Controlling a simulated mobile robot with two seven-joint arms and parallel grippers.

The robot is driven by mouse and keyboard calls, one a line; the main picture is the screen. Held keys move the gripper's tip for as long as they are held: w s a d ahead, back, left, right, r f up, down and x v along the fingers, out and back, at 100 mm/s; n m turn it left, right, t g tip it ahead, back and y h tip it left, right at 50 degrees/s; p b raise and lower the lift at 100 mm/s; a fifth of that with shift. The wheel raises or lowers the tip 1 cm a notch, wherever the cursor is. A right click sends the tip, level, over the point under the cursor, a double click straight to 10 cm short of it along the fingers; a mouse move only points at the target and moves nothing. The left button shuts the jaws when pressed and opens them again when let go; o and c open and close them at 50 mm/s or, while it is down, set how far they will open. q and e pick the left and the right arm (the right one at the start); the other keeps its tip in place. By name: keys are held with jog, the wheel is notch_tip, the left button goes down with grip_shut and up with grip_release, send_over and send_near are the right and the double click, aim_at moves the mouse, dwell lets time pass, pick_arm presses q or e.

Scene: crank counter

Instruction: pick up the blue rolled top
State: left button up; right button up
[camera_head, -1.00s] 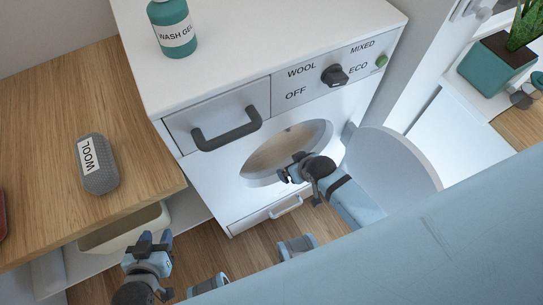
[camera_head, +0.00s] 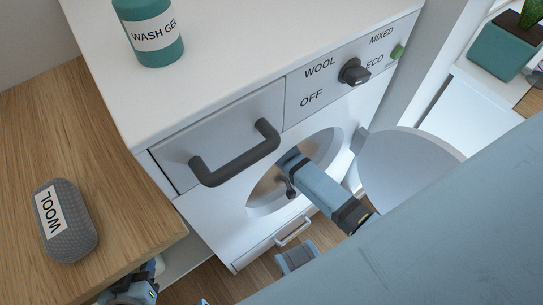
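No blue rolled top can be made out in the head view. The washing machine (camera_head: 200,220) stands with its round door (camera_head: 408,165) swung open to the right. My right arm reaches into the round drum opening (camera_head: 262,192). My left gripper (camera_head: 152,272) is low at the bottom left, by the edge of the wooden counter. It is partly cut off and its fingers are hard to make out.
A grey textured case labelled WOOL (camera_head: 66,222) lies on the wooden counter (camera_head: 110,170). A teal wash gel bottle (camera_head: 150,35) stands on the machine. The drawer handle (camera_head: 236,153) and dial (camera_head: 354,72) stick out from its front. A teal plant pot (camera_head: 500,50) is at upper right.

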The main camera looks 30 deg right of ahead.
jog(key=shift+w+f, duration=0.1)
jog(key=shift+f, duration=0.2)
jog(key=c, duration=1)
jog(key=shift+r, duration=0.2)
